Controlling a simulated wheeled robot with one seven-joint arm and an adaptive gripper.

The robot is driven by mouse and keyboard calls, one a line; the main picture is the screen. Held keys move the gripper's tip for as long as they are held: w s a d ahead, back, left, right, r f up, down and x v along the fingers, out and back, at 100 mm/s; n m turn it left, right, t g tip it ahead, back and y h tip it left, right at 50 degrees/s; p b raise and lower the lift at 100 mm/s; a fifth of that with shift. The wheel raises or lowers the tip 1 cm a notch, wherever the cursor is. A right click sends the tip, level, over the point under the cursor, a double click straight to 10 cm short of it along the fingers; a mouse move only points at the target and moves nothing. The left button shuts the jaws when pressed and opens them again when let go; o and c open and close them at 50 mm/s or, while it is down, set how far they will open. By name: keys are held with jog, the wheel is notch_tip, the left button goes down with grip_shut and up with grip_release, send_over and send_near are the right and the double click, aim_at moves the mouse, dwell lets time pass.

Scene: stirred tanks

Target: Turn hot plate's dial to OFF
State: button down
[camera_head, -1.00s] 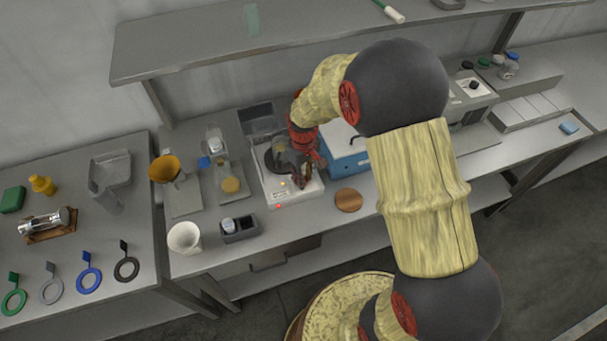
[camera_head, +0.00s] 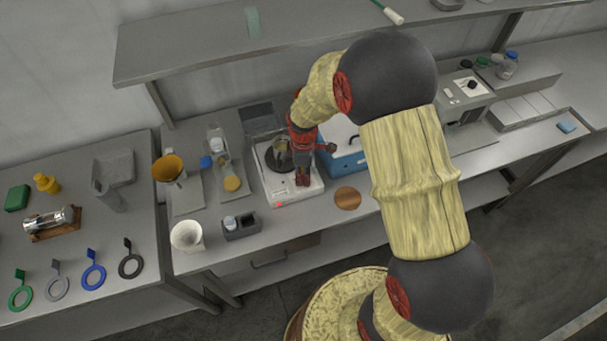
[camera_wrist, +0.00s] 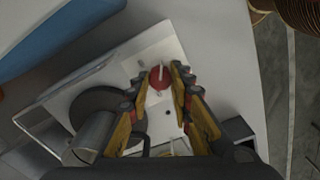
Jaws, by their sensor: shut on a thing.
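The white hot plate (camera_head: 272,190) stands on the bench with a dark round heating top, and a metal vessel (camera_wrist: 92,135) is on that top. In the wrist view, the red dial (camera_wrist: 159,77) with a pale pointer line sits on the white housing (camera_wrist: 128,62). My gripper (camera_wrist: 161,82) has its fingertips on both sides of the dial and is shut on it. In the head view, my gripper (camera_head: 302,180) is at the front right of the hot plate and hides the dial. A small red light shows on the plate's front edge. Dial markings are not readable.
A blue box (camera_head: 345,158) stands right of the hot plate, and a wooden disc (camera_head: 348,198) lies in front of it. A dark holder (camera_head: 240,228) and a white cup (camera_head: 187,236) are to the left. The overhead shelf (camera_head: 200,52) is behind the arm.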

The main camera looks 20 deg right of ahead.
aim_at(303, 178)
jog(key=shift+n, duration=0.3)
jog(key=c, duration=1.6)
grip_release()
jog(key=shift+c, duration=0.2)
jog(key=shift+o, duration=0.3)
notch_tip(303, 178, up, 12)
